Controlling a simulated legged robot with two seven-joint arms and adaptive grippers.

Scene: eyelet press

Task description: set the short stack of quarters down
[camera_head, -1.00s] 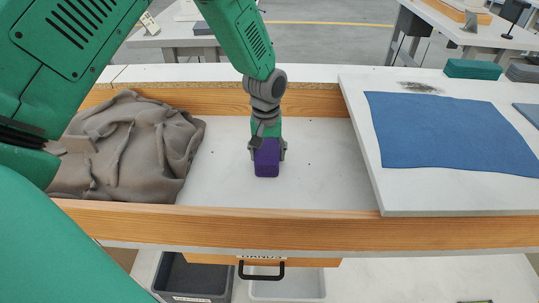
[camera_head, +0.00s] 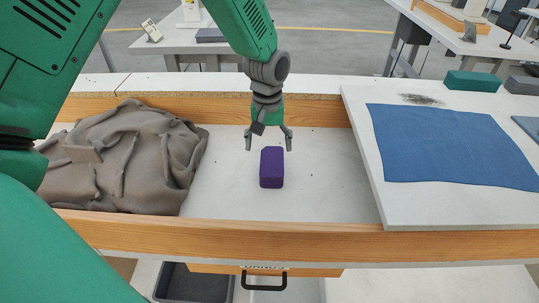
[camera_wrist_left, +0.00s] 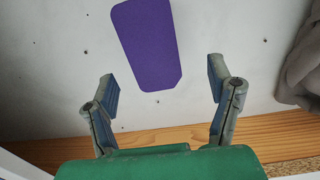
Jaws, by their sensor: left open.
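The short stack of quarters (camera_head: 272,168) is a small purple block of layers. It rests on the white surface inside the wood-edged bay (camera_head: 325,195), right of the grey cloth. My left gripper (camera_head: 268,142) is open and empty, just behind and apart from the stack in the head view. In the left wrist view the purple stack (camera_wrist_left: 148,42) lies flat beyond the spread fingers (camera_wrist_left: 161,80), with nothing between them. My right gripper is not in view.
A crumpled grey-brown cloth (camera_head: 130,160) fills the bay's left side. A white board with a blue cloth (camera_head: 450,145) is at right, with a green block (camera_head: 473,81) behind. A wooden rail (camera_head: 320,236) runs along the front. Bare surface lies right of the stack.

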